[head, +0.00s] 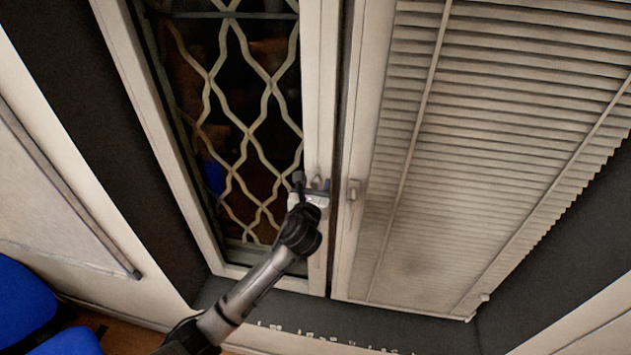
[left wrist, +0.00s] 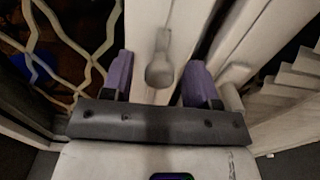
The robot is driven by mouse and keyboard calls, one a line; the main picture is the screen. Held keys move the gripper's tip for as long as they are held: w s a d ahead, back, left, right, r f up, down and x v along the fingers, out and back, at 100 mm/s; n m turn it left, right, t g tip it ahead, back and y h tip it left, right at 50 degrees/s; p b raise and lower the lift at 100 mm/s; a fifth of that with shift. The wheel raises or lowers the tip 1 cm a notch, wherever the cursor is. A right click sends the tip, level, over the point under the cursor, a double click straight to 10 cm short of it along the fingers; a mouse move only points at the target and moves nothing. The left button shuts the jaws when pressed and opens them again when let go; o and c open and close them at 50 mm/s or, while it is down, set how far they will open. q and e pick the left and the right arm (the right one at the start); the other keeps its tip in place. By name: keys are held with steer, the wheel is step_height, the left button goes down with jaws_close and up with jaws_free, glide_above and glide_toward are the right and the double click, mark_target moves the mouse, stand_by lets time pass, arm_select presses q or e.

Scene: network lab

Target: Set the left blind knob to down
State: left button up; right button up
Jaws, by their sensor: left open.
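A grey knob with a rounded lower end (left wrist: 160,68) sits on the pale window frame between the two panes. In the left wrist view it lies between the purple fingers of my open left gripper (left wrist: 159,76), with gaps on both sides. In the head view my left gripper (head: 312,188) is in front of the left window's frame and mostly hides this knob. I cannot tell how deep the fingers reach around it. The left window shows a wavy lattice (head: 245,85) with dark glass behind it. My right gripper is out of view.
A second small handle (head: 353,189) is on the right window's frame, close to my left gripper. A slatted blind (head: 490,120) covers the right window. Blue chairs (head: 25,305) stand at the lower left. A whiteboard (head: 50,190) hangs on the left wall.

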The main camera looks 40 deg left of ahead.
arm_select(q)
steer(key=shift+w+a, duration=0.2)
steer(key=shift+w, duration=0.15)
steer(key=shift+c, duration=0.4)
jaws_close()
steer(key=shift+f, duration=0.1)
